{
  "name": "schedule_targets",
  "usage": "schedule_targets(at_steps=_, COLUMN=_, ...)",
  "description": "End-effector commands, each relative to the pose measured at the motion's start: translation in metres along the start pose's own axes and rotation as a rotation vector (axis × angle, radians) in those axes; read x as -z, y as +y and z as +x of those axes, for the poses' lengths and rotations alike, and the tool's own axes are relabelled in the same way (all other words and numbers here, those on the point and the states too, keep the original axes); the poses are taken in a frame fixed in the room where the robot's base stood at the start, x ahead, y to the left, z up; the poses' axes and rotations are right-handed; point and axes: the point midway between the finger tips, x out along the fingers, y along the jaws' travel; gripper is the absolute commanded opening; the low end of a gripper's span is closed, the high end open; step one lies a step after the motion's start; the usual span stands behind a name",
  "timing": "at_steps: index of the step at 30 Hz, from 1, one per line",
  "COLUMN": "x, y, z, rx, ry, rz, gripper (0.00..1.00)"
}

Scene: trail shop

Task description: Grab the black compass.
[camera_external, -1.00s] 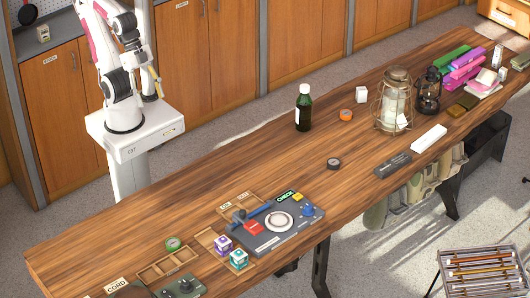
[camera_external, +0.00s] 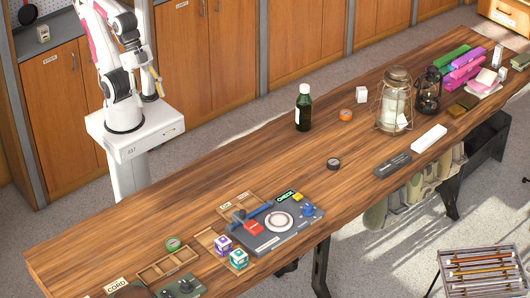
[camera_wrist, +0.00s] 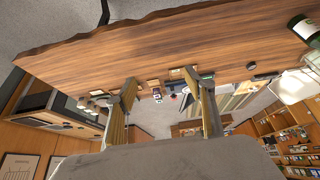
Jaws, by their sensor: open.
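The black compass (camera_external: 333,163) is a small dark round disc lying flat on the wooden table, right of the middle, in the external view. In the wrist view it seems to be the dark disc (camera_wrist: 251,66) at the upper right. My gripper (camera_external: 155,80) is raised beyond the table's far edge, at the upper left, well away from the compass. In the wrist view my gripper (camera_wrist: 162,86) shows two spread fingers with nothing between them.
A grey device board (camera_external: 275,228) lies to the lower left. Table around the compass is clear.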

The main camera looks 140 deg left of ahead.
Motion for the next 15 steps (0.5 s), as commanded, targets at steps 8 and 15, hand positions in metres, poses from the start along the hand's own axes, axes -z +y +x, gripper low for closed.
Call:
schedule_targets(at_steps=8, x=0.002, y=-0.005, z=0.002, rx=0.019, ry=-0.009, rz=0.012, gripper=0.54)
schedule_targets(at_steps=15, x=0.013, y=-0.034, z=0.010, rx=0.115, ry=-0.060, rz=0.080, gripper=0.54)
